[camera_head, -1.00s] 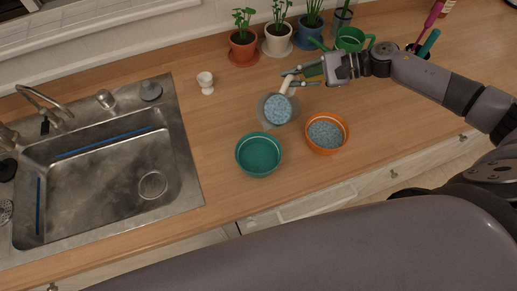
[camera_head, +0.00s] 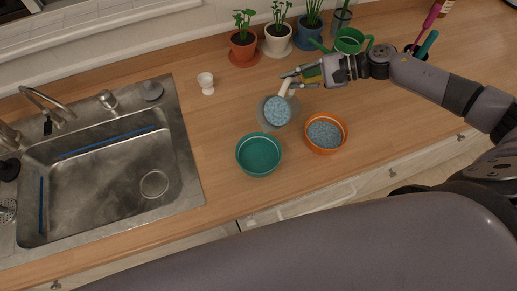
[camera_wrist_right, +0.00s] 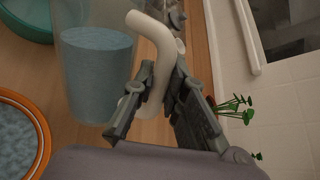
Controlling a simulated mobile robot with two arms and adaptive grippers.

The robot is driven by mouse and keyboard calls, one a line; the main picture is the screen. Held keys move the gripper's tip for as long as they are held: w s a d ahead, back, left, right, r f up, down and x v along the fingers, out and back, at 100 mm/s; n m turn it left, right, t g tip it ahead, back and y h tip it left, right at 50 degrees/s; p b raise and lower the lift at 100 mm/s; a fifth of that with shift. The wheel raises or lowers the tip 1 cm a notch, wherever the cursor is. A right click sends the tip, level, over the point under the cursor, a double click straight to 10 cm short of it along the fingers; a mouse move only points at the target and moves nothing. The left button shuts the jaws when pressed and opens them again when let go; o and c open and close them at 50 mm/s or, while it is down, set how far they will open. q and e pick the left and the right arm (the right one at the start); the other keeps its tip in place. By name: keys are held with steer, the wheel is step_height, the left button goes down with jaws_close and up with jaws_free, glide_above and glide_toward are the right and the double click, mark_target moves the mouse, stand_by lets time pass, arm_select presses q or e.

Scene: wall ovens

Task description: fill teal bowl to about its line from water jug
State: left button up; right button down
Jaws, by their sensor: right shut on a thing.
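The teal bowl (camera_head: 259,155) stands on the wooden counter and looks empty inside. The clear water jug (camera_head: 276,112) holds bluish water and is behind the teal bowl, a little to its right. My right gripper (camera_head: 291,80) is shut on the jug's white handle (camera_wrist_right: 158,45). The jug looks upright or nearly so in the head view; I cannot tell whether its base touches the counter. In the right wrist view, the water (camera_wrist_right: 97,75) fills much of the jug, and the teal bowl's rim (camera_wrist_right: 30,30) shows in the upper left corner. The left gripper is not seen.
An orange bowl (camera_head: 325,133) with bluish contents stands right of the teal bowl, near the jug. A sink (camera_head: 105,170) is at left. A small white cup (camera_head: 206,83) stands behind. Potted plants (camera_head: 243,42) line the wall, with a green watering can (camera_head: 349,41) near my wrist.

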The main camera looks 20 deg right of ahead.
mark_target(286, 83)
steer(key=shift+s+a+r+n+t+h, duration=0.2)
steer(key=shift+s+a+n+t+h, duration=0.15)
steer(key=shift+a+n+h, duration=0.2)
steer(key=shift+s+a+r+n+p, duration=0.2)
steer(key=shift+r+n+p, duration=0.1)
steer(key=shift+p, duration=0.1)
stand_by(0.6)
steer(key=shift+s+a+r+t+h+p, duration=0.2)
steer(key=shift+s+r+t+h+p, duration=0.1)
steer(key=shift+h+p, duration=0.2)
steer(key=shift+s+a+r+n+t+h+p, duration=0.15)
steer(key=shift+s+a+r+n+h+p, duration=0.2)
steer(key=shift+p, duration=0.55)
steer(key=shift+s+a+r+n+t+h+p, duration=0.1)
steer(key=shift+a+r+n+p, duration=0.3)
steer(key=shift+p, duration=0.45)
stand_by(1.1)
steer(key=shift+s+a+r, duration=0.2)
steer(key=shift+s, duration=0.15)
stand_by(0.5)
